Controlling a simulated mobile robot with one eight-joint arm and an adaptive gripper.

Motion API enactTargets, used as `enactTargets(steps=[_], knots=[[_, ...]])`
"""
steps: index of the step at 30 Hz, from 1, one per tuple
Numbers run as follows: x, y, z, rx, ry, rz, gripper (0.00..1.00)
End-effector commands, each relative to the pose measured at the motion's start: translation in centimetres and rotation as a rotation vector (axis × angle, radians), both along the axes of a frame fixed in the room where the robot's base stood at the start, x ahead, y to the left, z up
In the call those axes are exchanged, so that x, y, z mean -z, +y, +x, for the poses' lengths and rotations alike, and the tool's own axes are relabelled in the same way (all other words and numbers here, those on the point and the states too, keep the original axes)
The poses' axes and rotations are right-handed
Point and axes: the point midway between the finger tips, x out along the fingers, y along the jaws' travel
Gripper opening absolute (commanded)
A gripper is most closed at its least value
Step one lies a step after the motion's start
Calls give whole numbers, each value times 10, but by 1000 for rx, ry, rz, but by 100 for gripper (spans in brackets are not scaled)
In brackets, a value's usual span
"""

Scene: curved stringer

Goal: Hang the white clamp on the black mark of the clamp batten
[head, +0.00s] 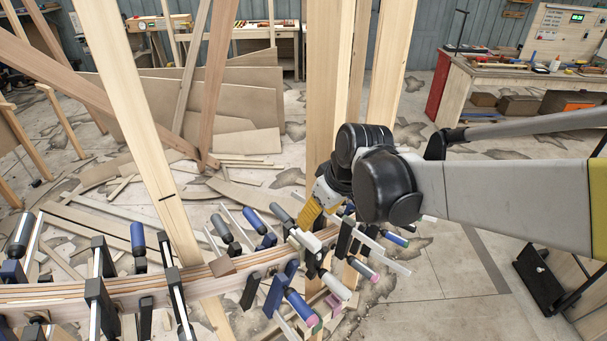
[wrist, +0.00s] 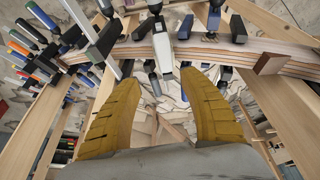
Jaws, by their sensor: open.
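The white clamp (head: 335,287) sits on the curved laminated stringer (head: 200,276), among other clamps, with its pale handle hanging at the near side. In the wrist view the white clamp (wrist: 161,45) stands ahead of and between my fingertips. My gripper (head: 311,214) has yellow fingers and is above and behind the stringer in the head view. In the wrist view my gripper (wrist: 158,76) is open, with no object held between the fingers. A tall light wood batten (head: 130,110) leans left of my gripper, and a short black mark (head: 166,198) crosses it.
Blue- and black-handled clamps (head: 290,300) crowd around the white clamp. A small brown block (head: 221,266) sits on the stringer to its left. Upright timber posts (head: 328,80) stand behind my gripper. Wood offcuts (head: 236,188) litter the floor. A workbench (head: 520,90) stands at the back right.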

Motion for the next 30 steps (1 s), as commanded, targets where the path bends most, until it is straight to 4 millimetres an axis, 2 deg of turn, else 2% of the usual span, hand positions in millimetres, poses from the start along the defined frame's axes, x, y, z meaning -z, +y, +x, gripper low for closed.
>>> enactTargets(steps=[6,14,18,21,30], knots=[[36,9,11,-2,0,0,50],[57,19,19,-1,0,0,50],[75,32,26,-1,0,0,50],[87,34,30,0,0,0,50],[93,35,32,0,0,0,50]])
